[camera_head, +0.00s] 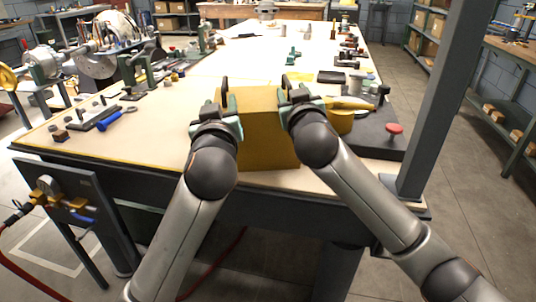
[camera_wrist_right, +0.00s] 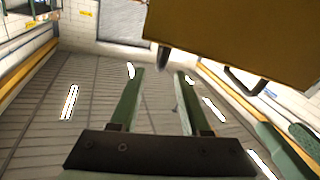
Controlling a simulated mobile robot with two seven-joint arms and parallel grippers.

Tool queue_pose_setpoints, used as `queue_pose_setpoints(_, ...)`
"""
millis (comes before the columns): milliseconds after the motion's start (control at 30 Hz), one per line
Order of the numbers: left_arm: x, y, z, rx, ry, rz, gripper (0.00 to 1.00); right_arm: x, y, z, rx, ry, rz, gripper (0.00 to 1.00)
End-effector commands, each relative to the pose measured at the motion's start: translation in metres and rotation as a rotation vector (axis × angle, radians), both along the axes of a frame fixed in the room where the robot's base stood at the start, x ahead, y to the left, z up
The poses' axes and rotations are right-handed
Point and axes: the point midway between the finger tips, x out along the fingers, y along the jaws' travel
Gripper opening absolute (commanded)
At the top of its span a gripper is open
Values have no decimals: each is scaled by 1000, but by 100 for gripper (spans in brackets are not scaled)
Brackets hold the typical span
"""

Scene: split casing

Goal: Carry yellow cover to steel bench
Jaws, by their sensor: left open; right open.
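The yellow cover (camera_head: 262,130), a boxy ochre shell, stands at the near edge of the large table, between my two grippers. My left gripper (camera_head: 217,98) is open at its left side. My right gripper (camera_head: 292,90) is open at its upper right side. I cannot tell which bench is the steel one.
The large table (camera_head: 160,125) holds a blue-handled tool (camera_head: 115,118), machine parts at the left and small tools along the right. A yellow round part (camera_head: 340,122) and a red knob (camera_head: 394,129) are right of the cover. A grey post (camera_head: 440,95) rises at the right.

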Motion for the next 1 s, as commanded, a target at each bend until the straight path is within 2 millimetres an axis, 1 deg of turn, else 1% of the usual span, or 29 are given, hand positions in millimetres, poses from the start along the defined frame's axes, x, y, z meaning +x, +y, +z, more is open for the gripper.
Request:
queue_pose_setpoints(33,0,0,0,0,0,0,47,-9,-1,-1,2,1,2,46)
queue_pose_setpoints(200,0,0,0,0,0,0,47,-35,-2,-1,2,1,3,46)
queue_pose_setpoints(400,0,0,0,0,0,0,47,-57,-4,0,1,-1,1,46)
queue_pose_setpoints(567,0,0,0,0,0,0,47,-63,-5,0,0,0,0,46)
queue_pose_setpoints(867,0,0,0,0,0,0,47,-64,-5,0,0,1,0,46)
queue_pose_setpoints(967,0,1,-9,6,10,-8,47,-64,-4,-9,2,11,11,46)
queue_pose_setpoints(1000,-1,2,-17,12,16,-18,47,-66,-3,-17,4,19,23,46)
